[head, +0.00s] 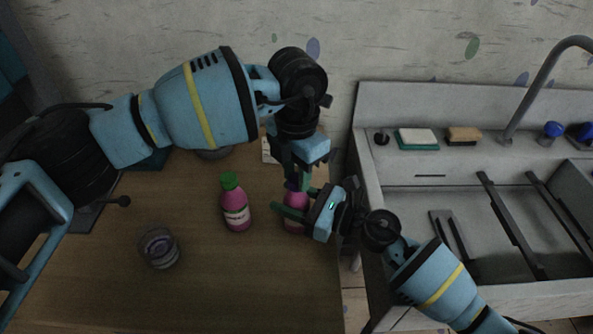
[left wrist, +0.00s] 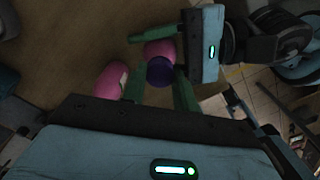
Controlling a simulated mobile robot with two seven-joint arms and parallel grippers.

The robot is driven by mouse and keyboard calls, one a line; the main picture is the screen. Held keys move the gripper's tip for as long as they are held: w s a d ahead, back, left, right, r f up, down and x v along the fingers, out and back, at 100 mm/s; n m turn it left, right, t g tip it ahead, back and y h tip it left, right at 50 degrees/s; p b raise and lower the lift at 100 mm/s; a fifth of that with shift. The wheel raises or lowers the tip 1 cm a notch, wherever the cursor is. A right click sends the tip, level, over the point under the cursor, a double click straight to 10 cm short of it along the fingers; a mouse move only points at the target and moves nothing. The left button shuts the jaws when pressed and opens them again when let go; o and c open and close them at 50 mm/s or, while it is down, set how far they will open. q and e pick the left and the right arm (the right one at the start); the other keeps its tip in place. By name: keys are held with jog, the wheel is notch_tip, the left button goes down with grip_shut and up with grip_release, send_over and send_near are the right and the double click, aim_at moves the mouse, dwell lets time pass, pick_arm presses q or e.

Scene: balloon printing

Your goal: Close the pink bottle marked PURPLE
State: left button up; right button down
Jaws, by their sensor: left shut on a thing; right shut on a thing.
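The pink bottle with the dark purple cap (head: 294,217) stands upright near the table's right edge. Its label is hidden in the head view. My right gripper (head: 301,204) comes from the right and is shut around its body. My left gripper (head: 298,184) points down from above and is shut on the purple cap (left wrist: 160,71). In the left wrist view the cap sits over the pink bottle body (left wrist: 158,49), between the green fingers. From these views I cannot tell how tightly the cap is seated.
Another pink bottle with a green cap (head: 236,206) stands just left on the wooden table (head: 215,285). A clear glass (head: 159,248) stands farther left. A sink counter (head: 400,168) with sponges and a faucet is on the right. The front of the table is clear.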

pick_arm(q)
jog(key=m, duration=0.6)
jog(key=shift+m, duration=0.3)
jog(key=m, duration=0.6)
jog(key=shift+m, duration=0.3)
jog(key=o, duration=1.1)
jog(key=shift+o, duration=0.2)
notch_tip(320, 180, up, 12)
pick_arm(e)
jog(key=c, duration=0.6)
grip_release()
